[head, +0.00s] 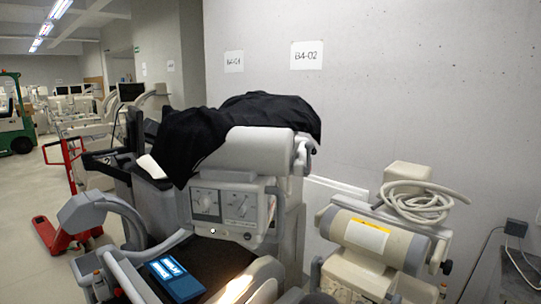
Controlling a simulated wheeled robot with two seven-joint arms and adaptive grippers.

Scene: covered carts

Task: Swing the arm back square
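A cart with a control panel (222,206) stands in the middle, with a black cover (185,140) draped over its top. A thick pale horizontal arm or housing (247,150) sticks out from under the cover above the panel. A curved grey arm (85,209) shows at the lower left, in front of the cart. I cannot tell which of these parts swings. Neither of my grippers is in view.
A blue box (176,279) lies on a dark surface at the lower middle. A cream machine (380,240) with a coiled hose (415,200) stands at right by the wall. A red pallet jack (68,235) stands at left, with open floor beyond.

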